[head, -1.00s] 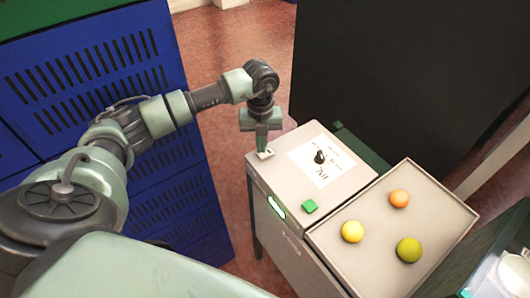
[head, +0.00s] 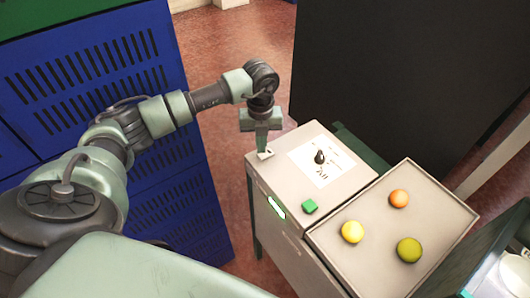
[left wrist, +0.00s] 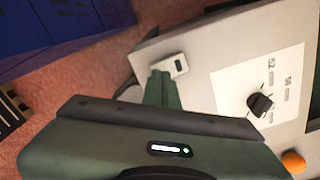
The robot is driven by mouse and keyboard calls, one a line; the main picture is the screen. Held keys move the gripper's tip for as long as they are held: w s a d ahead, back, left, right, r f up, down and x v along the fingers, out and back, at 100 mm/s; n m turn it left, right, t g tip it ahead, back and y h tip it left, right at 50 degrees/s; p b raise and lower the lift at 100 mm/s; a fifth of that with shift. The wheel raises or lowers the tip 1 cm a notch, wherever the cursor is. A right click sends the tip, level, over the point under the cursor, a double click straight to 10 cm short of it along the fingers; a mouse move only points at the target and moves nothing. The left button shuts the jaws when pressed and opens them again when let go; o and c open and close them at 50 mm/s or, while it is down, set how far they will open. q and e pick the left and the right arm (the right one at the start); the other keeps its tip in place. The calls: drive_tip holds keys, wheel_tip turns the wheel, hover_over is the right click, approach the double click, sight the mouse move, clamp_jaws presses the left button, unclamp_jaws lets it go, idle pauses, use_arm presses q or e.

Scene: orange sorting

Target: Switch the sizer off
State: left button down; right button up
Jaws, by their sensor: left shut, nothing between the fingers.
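The sizer (head: 290,180) is a pale grey cabinet with a black dial (head: 319,157) on a white label, a green button (head: 310,206) and a green-lit strip (head: 276,207) on its front edge. A small pale switch (head: 267,154) sits at its top left corner. The left wrist view also shows the switch (left wrist: 180,66), with a dark slot, and the dial (left wrist: 259,103). My left gripper (head: 262,148) is shut and empty, pointing down at the switch. Its fingertips (left wrist: 161,76) cover part of the switch; I cannot tell whether they touch it. My right gripper is not in view.
A grey tray (head: 335,250) joins the sizer on the right, holding an orange fruit (head: 399,199), a yellow one (head: 352,232) and a green one (head: 409,249). Blue slatted crates (head: 90,75) stand at left. A dark panel (head: 400,80) rises behind.

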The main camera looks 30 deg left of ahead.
use_arm(q)
drive_tip(key=shift+s+f+b, duration=0.1)
drive_tip(key=shift+f+b, duration=0.75)
drive_tip(key=shift+f, duration=0.25)
idle(0.7)
drive_tip(key=shift+r, duration=0.1)
drive_tip(key=shift+r+p, duration=0.75)
drive_tip(key=shift+r, duration=0.1)
drive_tip(key=shift+r+p, duration=1.5)
drive_tip(key=shift+r, duration=1.1)
